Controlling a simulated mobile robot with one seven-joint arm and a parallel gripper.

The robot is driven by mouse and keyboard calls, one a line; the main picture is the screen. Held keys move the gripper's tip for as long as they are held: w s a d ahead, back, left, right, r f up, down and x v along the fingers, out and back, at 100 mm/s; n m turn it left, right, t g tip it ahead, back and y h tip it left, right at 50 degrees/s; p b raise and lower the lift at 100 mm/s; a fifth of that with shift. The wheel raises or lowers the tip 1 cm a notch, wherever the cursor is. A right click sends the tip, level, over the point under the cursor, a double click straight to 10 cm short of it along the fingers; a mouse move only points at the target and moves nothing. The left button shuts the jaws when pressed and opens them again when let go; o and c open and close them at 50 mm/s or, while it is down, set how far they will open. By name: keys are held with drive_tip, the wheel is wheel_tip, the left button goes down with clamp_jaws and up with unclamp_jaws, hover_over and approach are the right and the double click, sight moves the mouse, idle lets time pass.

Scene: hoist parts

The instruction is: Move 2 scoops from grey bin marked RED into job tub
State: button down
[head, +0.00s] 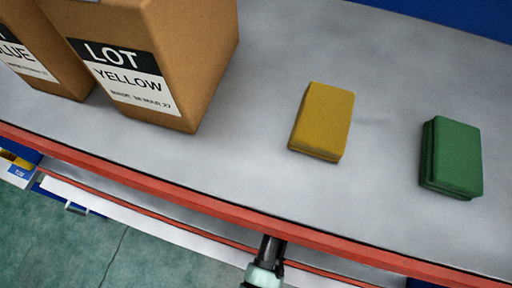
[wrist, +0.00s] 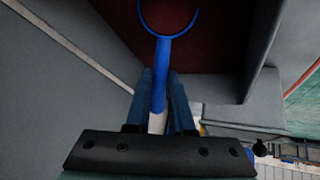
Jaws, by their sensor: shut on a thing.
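In the wrist view my gripper (wrist: 161,90) is shut on the handle of a blue scoop (wrist: 163,48). The scoop's round rim is at the top of the picture, in front of a dark red-brown area. Grey walls (wrist: 263,40) stand around that area, like the inside of a grey bin. No RED marking is visible. I cannot tell whether the scoop holds anything or touches the dark contents. My gripper and the scoop are not in the head view, and no job tub can be made out.
In the head view a grey worktop (head: 240,160) with a red front edge bears a cardboard box marked LOT YELLOW (head: 190,60), a box marked BLUE (head: 45,60), a yellow block (head: 322,120) and a green block (head: 455,157). The worktop between boxes and blocks is clear.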

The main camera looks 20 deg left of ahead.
drive_tip(key=shift+r, duration=0.1)
idle(0.3)
wheel_tip(320, 180, up, 10)
drive_tip(key=p, duration=0.8)
drive_tip(key=shift+r, duration=0.2)
drive_tip(key=shift+s+f, duration=0.1)
drive_tip(key=shift+s, duration=0.05)
